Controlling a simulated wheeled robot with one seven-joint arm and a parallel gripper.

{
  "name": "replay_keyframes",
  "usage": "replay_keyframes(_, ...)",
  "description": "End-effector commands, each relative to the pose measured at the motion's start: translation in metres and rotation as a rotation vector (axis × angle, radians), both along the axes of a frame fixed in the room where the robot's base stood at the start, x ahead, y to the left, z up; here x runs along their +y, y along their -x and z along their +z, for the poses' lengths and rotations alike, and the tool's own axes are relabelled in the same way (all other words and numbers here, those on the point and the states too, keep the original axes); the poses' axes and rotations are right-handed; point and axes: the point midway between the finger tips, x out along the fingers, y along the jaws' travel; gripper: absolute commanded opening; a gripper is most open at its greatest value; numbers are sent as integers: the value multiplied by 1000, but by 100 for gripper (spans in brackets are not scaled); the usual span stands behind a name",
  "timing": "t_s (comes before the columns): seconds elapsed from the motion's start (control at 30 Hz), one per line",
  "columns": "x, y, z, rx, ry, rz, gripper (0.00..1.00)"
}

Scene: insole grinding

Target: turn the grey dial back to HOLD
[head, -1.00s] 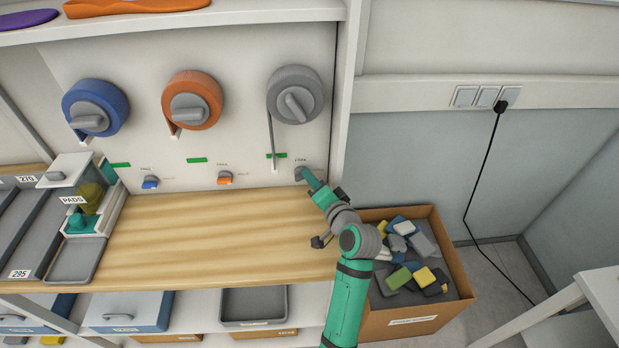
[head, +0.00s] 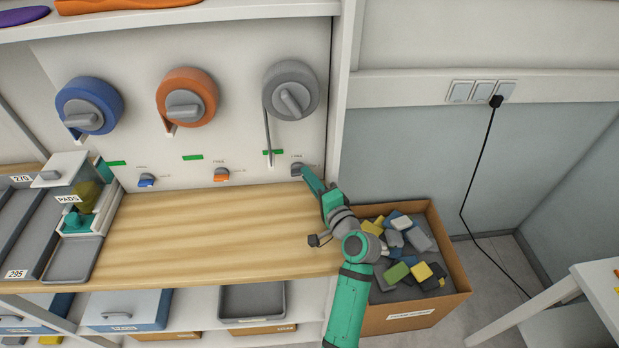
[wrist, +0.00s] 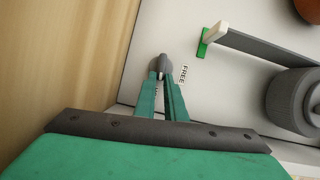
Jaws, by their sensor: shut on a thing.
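The small grey dial (head: 297,169) is on the white back panel, below the grey roll. My gripper (head: 304,174) reaches up to it from the lower right. In the wrist view the green fingers (wrist: 164,82) are shut on the grey dial (wrist: 162,63), which shows at their tips. A label reading FREE (wrist: 184,74) is just right of the dial. Another marking is partly hidden between the fingers, and I cannot read HOLD. The dial's exact pointing is hard to tell.
The grey roll (head: 291,91) has a strap hanging to a green mark (head: 272,152) above the dial. Blue (head: 146,181) and orange (head: 221,175) dials sit to the left. The wooden bench (head: 215,235) is clear. A cardboard box (head: 445,262) of blocks stands at right.

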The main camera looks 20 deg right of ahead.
Motion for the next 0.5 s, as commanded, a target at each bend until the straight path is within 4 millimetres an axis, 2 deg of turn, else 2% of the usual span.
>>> replay_keyframes(0.2,0,0,-1,1,1,1,0)
replay_keyframes(0.23,0,0,-1,1,1,1,12)
replay_keyframes(0.3,0,0,-1,2,1,1,29)
replay_keyframes(0.5,0,0,0,1,1,1,29)
